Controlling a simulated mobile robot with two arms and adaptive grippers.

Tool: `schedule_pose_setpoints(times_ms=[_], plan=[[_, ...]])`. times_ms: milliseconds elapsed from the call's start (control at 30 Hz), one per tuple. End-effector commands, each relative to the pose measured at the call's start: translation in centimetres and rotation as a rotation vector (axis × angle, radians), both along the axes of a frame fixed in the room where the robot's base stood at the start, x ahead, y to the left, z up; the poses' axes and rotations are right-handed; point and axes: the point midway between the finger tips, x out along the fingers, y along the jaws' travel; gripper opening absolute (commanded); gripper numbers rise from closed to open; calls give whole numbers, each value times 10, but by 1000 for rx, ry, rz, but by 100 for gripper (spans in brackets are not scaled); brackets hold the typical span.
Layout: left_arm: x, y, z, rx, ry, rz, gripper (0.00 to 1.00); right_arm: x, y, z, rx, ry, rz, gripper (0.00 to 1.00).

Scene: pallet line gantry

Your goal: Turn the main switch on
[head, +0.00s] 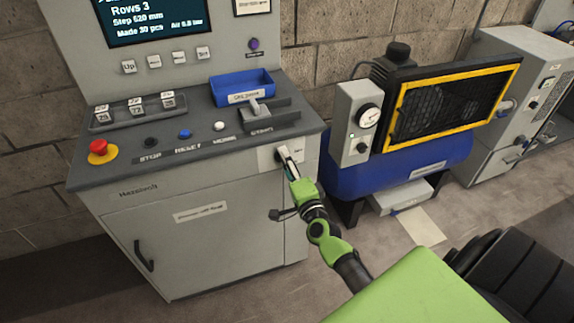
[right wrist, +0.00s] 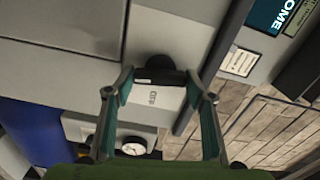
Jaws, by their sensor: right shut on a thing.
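The main switch (right wrist: 158,68) is a black rotary knob on a pale plate (head: 267,158) at the upper right of the grey console's front. In the right wrist view its plate (right wrist: 154,97) carries a small label that I cannot read surely. My right gripper (head: 287,158) reaches the plate from the lower right. In the right wrist view its two fingers (right wrist: 159,80) stand on either side of the knob, shut on it. In the head view the gripper hides most of the knob, so I cannot tell its setting. My left gripper is not in view.
The console top holds a red emergency button (head: 99,147), several push buttons, a blue tray (head: 243,87) and a lever (head: 256,108). A lit screen (head: 150,20) stands above. A blue compressor (head: 400,160) with a yellow-framed guard is close on the right.

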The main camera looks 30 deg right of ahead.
Motion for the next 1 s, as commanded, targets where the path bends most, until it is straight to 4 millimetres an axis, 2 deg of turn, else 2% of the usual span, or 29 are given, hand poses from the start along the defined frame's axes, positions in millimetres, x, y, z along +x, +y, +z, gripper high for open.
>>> schedule_pose_setpoints(times_ms=[400,933,967,1000], plan=[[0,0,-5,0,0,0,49,0,0,-2,172,-39,-1,28],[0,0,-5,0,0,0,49,0,0,-1,197,-45,0,28],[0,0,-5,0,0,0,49,0,0,-1,197,-45,0,55],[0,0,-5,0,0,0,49,0,0,-1,197,-45,0,65]])
